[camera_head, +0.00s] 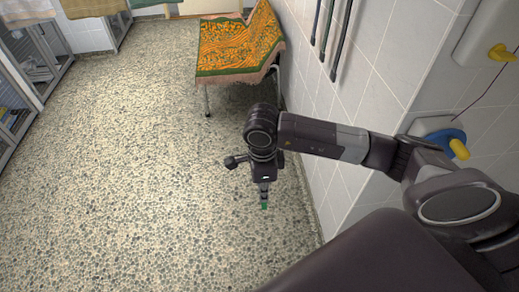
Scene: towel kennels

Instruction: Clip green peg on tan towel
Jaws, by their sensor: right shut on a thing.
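My right gripper (264,192) hangs low over the speckled floor, in the middle right of the head view. It is shut on a small green peg (264,206), of which only the lower end shows below the fingers. At the top left, a pale beige towel (24,9) and a yellowish-tan towel (95,7) hang over the kennel fronts, both cut by the picture edge. I cannot tell for sure which is the tan towel. The peg is far from both. My left gripper is not in view.
Kennels with barred doors (42,45) line the left side. A chair with an orange and green patterned cloth (236,45) stands at the back by the tiled wall (375,60). A blue and yellow wall fitting (447,140) is at right. The speckled floor (130,170) is clear.

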